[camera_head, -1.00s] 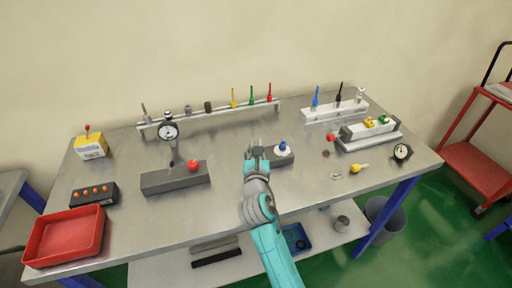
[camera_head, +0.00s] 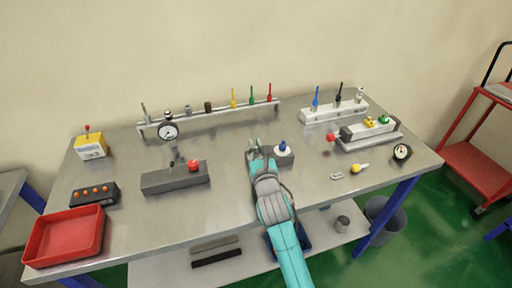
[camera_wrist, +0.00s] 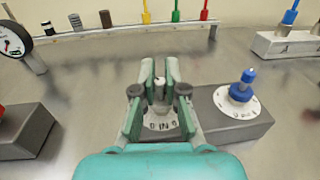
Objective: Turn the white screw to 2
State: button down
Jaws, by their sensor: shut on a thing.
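The white screw (camera_wrist: 159,88) stands upright in the wrist view, between the two fingers of my gripper (camera_wrist: 160,85). My gripper is shut on it. A white dial (camera_wrist: 160,121) with dark marks shows below the screw; the fingers hide its sides and I cannot read the setting. It is on a grey block (camera_wrist: 210,122) that also carries a blue screw (camera_wrist: 243,84) on its own white dial (camera_wrist: 237,103), just right of my gripper. In the head view my gripper (camera_head: 254,150) is at the block's left end, and the white screw is not distinguishable there.
A grey block with a red knob (camera_head: 193,166) stands to the left and a dial gauge (camera_head: 168,132) behind it. A rail of several coloured tools (camera_head: 215,117) runs along the back. White fixtures (camera_head: 335,111) stand at right. The front of the table is mostly clear.

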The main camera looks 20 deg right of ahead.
jog(key=c, duration=1.2)
grip_release()
jog(key=s, duration=0.4)
jog(key=s+a, duration=0.1)
jog(key=s, duration=0.7)
jog(key=shift+a, duration=0.2)
